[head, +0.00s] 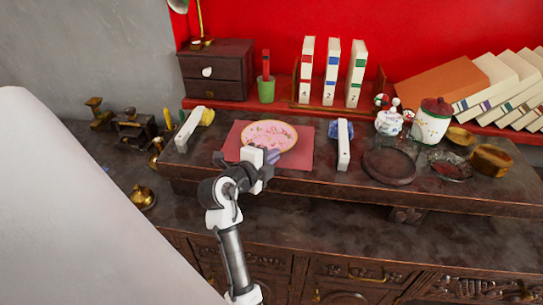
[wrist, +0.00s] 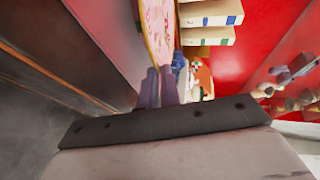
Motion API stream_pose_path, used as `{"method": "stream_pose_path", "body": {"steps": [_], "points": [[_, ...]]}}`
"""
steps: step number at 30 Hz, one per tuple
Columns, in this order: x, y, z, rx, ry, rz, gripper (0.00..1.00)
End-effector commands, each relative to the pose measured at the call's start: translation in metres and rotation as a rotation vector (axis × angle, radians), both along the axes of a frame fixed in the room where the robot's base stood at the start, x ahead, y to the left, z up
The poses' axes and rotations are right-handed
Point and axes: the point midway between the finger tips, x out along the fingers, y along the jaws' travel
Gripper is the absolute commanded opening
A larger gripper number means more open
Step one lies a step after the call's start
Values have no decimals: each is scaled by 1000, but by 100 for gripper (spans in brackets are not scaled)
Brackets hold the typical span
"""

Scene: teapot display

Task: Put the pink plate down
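The pink plate (head: 269,135), with a patterned face and a yellowish rim, is over the red mat (head: 301,155) on the raised dark shelf. I cannot tell whether it touches the mat. My gripper (head: 272,155) is at the plate's near edge. In the wrist view, the plate (wrist: 158,28) is seen nearly edge-on, and its rim runs down between my two purple-grey fingertips (wrist: 159,72). The fingers are close together on the rim. The part of the rim between them is hidden.
A white-sided block (head: 344,146) stands right of the mat, and another (head: 189,130) stands left. A dark round tray (head: 389,167), a lidded jar (head: 432,121) and wooden bowls (head: 490,159) are farther right. Books (head: 331,72) and a small drawer box (head: 216,70) stand behind.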

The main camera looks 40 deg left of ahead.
Motion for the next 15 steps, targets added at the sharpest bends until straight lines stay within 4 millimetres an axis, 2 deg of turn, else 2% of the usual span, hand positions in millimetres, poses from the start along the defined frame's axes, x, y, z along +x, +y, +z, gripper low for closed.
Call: {"method": "stream_pose_path", "body": {"steps": [2, 3, 5, 15], "points": [[0, 0, -2, 1, -2, 0, 0], [0, 0, -2, 0, 0, 0, 7], [0, 0, -1, 0, 0, 0, 14], [0, 0, 2, 0, 0, 0, 14]]}}
